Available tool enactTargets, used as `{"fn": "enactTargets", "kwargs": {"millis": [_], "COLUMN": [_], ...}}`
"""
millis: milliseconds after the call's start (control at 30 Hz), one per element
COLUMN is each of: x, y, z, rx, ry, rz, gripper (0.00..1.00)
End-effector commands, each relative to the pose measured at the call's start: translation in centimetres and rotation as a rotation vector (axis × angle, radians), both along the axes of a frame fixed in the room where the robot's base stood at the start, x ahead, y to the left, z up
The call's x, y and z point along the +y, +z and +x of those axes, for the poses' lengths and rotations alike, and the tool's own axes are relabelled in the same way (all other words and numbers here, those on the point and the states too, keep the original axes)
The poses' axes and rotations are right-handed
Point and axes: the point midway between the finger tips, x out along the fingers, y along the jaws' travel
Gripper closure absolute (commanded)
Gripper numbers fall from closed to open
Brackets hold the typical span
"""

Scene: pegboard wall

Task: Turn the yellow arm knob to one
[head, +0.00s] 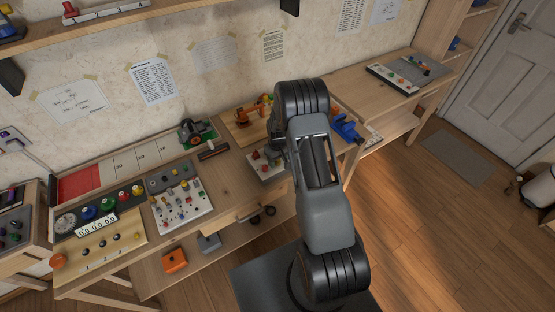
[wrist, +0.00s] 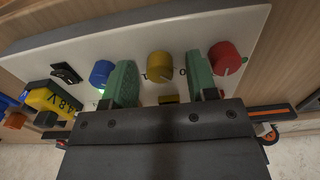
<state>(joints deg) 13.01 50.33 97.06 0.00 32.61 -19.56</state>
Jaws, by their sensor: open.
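In the wrist view a yellow knob (wrist: 160,64) stands on a white panel (wrist: 190,28), between a blue knob (wrist: 102,72) and a red knob (wrist: 223,57). My gripper (wrist: 161,72) is open. Its two green fingers stand on either side of the yellow knob, with a visible gap on each side. The left finger is close beside the blue knob and the right finger close beside the red one. Lettering by the yellow knob is partly hidden, so its setting cannot be read. In the head view my arm hides the gripper and knobs; part of a light panel (head: 258,171) shows beside it.
A yellow device with a numeric display (wrist: 55,99) and a black part (wrist: 66,74) lie left of the knobs in the wrist view. In the head view a switch panel (head: 181,212) and an orange box (head: 174,260) are left of my arm. Floor (head: 430,220) is clear on the right.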

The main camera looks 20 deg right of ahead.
Motion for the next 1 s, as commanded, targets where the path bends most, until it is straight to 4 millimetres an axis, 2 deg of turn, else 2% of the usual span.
{"fn": "enactTargets", "kwargs": {"millis": [233, 733, 1000], "x": [-0.01, -0.01, -0.02], "y": [-0.01, 0.02, -0.11], "z": [0.01, 0.01, 0.04], "rx": [0.0, 0.0, -0.001], "ry": [0.0, 0.0, -0.039], "rz": [0.0, 0.0, 0.0], "gripper": [0.49, 0.97, 0.97]}}
